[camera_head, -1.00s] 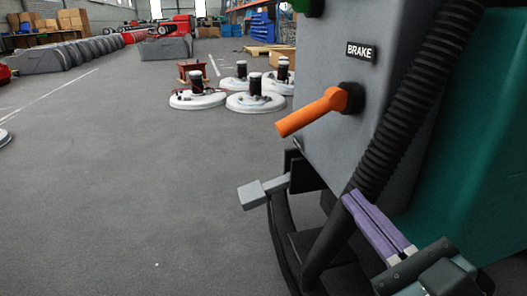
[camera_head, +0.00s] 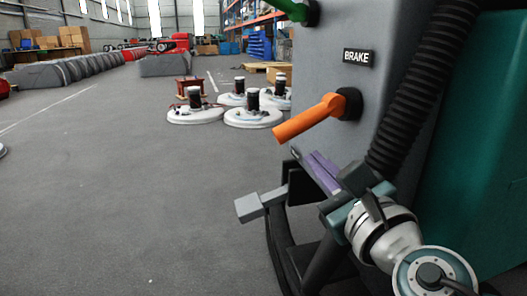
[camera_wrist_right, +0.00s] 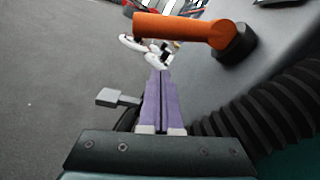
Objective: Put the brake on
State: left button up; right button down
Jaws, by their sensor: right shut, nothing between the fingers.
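The orange brake lever (camera_head: 308,121) sticks out to the left from a black pivot on the grey panel, tilted a little down at its free end. The BRAKE label (camera_head: 358,57) is above it. In the right wrist view the orange lever (camera_wrist_right: 178,28) lies across the top, beyond the fingertips. My right gripper (camera_head: 306,158) is below the lever, its purple fingers pointing up and left, close together and empty. The fingers (camera_wrist_right: 158,80) also show in the wrist view, apart from the lever in the picture. My left gripper is not in view.
A black ribbed hose (camera_head: 425,85) runs down the panel's right side, near my right arm. A grey pedal (camera_head: 260,204) stands out at lower left. A green handle (camera_head: 290,10) is above. Round white scrubber discs (camera_head: 252,117) stand behind. The floor at left is open.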

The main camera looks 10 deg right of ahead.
aim_at(299, 125)
pick_arm(q)
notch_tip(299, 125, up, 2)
jog(key=shift+p, duration=0.45)
pick_arm(e)
jog(key=r, duration=0.1)
jog(key=a+r, duration=0.1)
jog(key=shift+w+a+r, duration=0.1)
jog(key=shift+a+r, duration=0.05)
jog(key=shift+r, duration=0.2)
